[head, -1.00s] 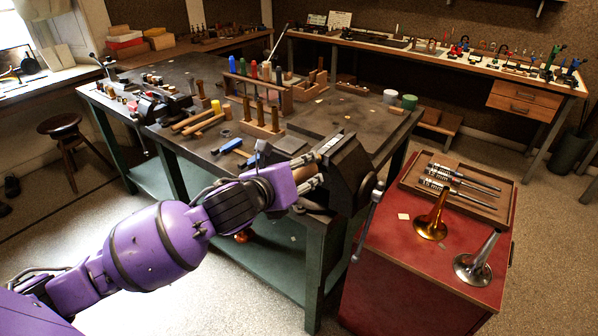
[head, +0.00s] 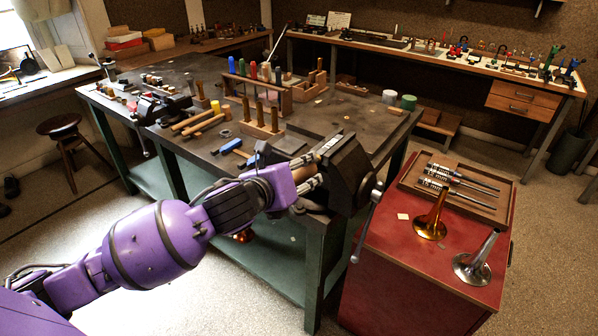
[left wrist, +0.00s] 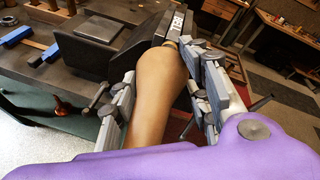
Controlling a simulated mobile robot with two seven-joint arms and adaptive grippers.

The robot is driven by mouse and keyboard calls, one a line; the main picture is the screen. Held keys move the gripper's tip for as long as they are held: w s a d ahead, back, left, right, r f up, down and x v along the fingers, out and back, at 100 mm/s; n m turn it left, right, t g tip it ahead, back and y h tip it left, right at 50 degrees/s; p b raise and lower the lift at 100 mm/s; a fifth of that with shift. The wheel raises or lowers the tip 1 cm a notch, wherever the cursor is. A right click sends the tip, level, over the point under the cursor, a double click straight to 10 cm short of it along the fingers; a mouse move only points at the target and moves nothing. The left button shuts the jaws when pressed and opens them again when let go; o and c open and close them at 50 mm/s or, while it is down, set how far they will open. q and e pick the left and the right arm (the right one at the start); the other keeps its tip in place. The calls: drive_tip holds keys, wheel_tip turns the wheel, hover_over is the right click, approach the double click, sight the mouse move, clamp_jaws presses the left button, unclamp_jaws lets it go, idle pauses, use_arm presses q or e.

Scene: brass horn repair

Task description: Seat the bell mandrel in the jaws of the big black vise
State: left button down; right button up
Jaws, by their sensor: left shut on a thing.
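The bell mandrel (left wrist: 155,85) is a tan-brown, tapered, rounded piece. My left gripper (left wrist: 160,65) is shut on it, one finger on each side in the left wrist view. The mandrel (head: 303,172) is mostly hidden by my left gripper (head: 312,172) in the head view. The big black vise (head: 347,172) is at the bench's near right corner, just beyond my fingers. The mandrel's far end is close against the vise's jaw block in the left wrist view; I cannot tell whether it sits between the jaws. My right gripper is out of view.
The vise handle (head: 367,225) hangs at the bench corner. A red cabinet (head: 400,285) at right carries a brass bell (head: 431,225), a silver bell (head: 475,262) and a wooden tray (head: 408,183) of valve parts.

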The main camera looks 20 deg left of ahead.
use_arm(q)
drive_tip(key=shift+r, duration=0.2)
drive_tip(key=c, duration=0.9)
unclamp_jaws()
drive_tip(key=shift+f, duration=0.25)
drive_tip(key=v, duration=0.7)
drive_tip(key=shift+s+r, duration=0.25)
drive_tip(key=shift+s, duration=0.05)
